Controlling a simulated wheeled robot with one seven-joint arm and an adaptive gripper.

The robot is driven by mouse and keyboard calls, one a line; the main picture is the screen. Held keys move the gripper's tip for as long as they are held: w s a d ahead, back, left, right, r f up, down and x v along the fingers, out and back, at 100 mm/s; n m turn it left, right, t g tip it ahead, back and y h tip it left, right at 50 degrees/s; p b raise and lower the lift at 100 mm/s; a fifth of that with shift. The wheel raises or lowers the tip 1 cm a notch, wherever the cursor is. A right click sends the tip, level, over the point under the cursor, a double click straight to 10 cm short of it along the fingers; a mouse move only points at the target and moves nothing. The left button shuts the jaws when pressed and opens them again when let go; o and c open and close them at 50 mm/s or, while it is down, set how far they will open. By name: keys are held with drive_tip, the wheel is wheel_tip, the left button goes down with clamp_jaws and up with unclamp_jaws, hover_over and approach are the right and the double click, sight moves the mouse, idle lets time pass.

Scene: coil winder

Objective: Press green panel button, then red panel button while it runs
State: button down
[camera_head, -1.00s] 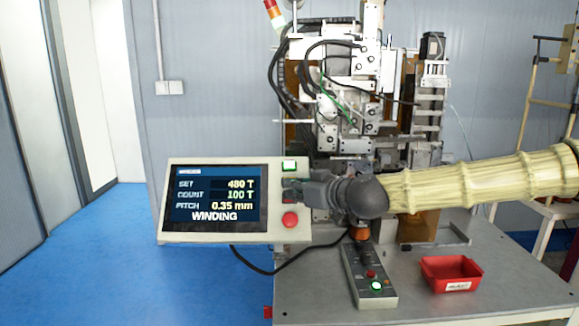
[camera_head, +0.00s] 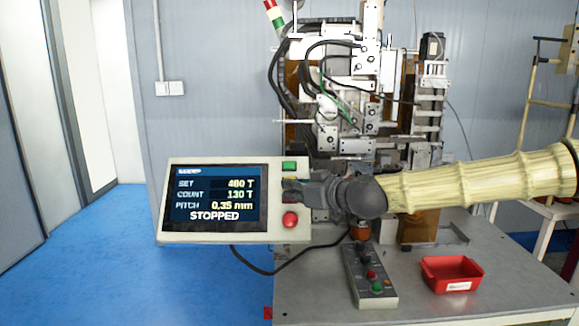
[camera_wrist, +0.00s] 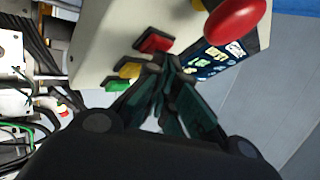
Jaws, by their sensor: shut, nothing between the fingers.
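The panel (camera_head: 212,238) has a screen (camera_head: 214,193) reading STOPPED, with COUNT about 130 T. Its green button (camera_head: 289,165) at the upper right is unlit; it also shows in the wrist view (camera_wrist: 118,85). The red square panel button (camera_wrist: 155,42) shows in the wrist view, just beyond my fingertips, with a yellow button (camera_wrist: 130,69) between it and the green one. A round red mushroom button (camera_head: 290,219) sits lower on the panel. My gripper (camera_head: 290,190) is shut and empty at the panel's right side. I cannot tell whether the tips touch the red square button.
The winding machine (camera_head: 350,110) stands behind the panel and my arm. A small control box (camera_head: 369,280) with red and green buttons and a red tray (camera_head: 452,273) are on the table (camera_head: 420,310). A black cable (camera_head: 275,272) hangs below the panel.

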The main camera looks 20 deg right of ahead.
drive_tip(key=shift+s, duration=0.1)
idle(0.3)
drive_tip(key=shift+s+a+r+p, duration=0.2)
drive_tip(key=shift+s+r+p, duration=0.3)
drive_tip(key=shift+s+p, duration=0.05)
drive_tip(key=shift+s+a+r+p, duration=0.15)
drive_tip(key=shift+s+r+p, duration=0.4)
drive_tip(key=shift+r+p, duration=0.15)
drive_tip(key=shift+s+a+r+p, duration=0.2)
drive_tip(key=shift+s+r+p, duration=0.3)
drive_tip(key=shift+s, duration=0.15)
drive_tip(key=shift+s+a+r+p, duration=0.2)
drive_tip(key=shift+s+r+p, duration=0.2)
drive_tip(key=shift+s, duration=0.2)
